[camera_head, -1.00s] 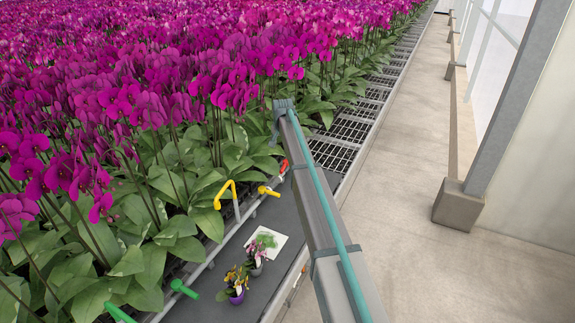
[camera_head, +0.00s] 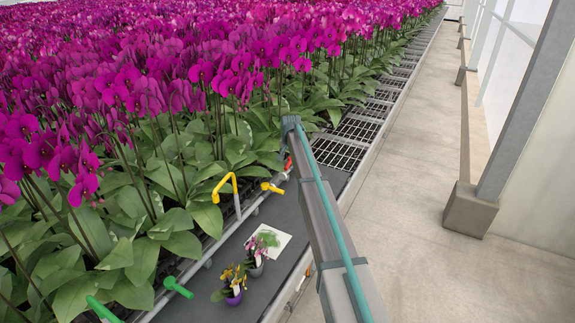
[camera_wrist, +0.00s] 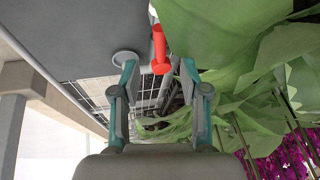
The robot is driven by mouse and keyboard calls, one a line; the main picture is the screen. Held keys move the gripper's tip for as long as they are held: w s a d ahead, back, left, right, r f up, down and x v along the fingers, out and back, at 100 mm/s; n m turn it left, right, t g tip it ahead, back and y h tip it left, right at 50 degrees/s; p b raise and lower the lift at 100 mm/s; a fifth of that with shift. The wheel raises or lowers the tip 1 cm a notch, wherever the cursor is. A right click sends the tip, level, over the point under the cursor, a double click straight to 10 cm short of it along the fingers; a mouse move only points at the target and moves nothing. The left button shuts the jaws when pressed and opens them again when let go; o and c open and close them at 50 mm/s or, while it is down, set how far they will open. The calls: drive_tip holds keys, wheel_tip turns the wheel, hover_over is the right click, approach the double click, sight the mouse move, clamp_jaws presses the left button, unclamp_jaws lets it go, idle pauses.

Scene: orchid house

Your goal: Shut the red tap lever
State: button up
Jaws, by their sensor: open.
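The red tap lever (camera_wrist: 159,48) shows in the wrist view between the teal fingertips of my gripper (camera_wrist: 157,64). My gripper is open, one finger on each side of the lever, with space visible on both sides and no clear contact. In the head view only a small bit of the red lever (camera_head: 289,163) shows beside my arm. My arm hides the gripper there. A yellow tap lever (camera_head: 271,188) is just below the red one in the picture.
Two small potted orchids and a white card (camera_head: 268,241) are on the dark bench top (camera_head: 215,304). Orchid leaves (camera_wrist: 250,60) crowd the right of the wrist view. The aisle (camera_head: 410,180) is clear.

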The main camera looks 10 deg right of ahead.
sight(287, 165)
drive_tip(key=p+x, duration=0.2)
drive_tip(key=x, duration=0.5)
drive_tip(key=shift+w+f, duration=0.1)
drive_tip(key=shift+f, duration=0.15)
clamp_jaws()
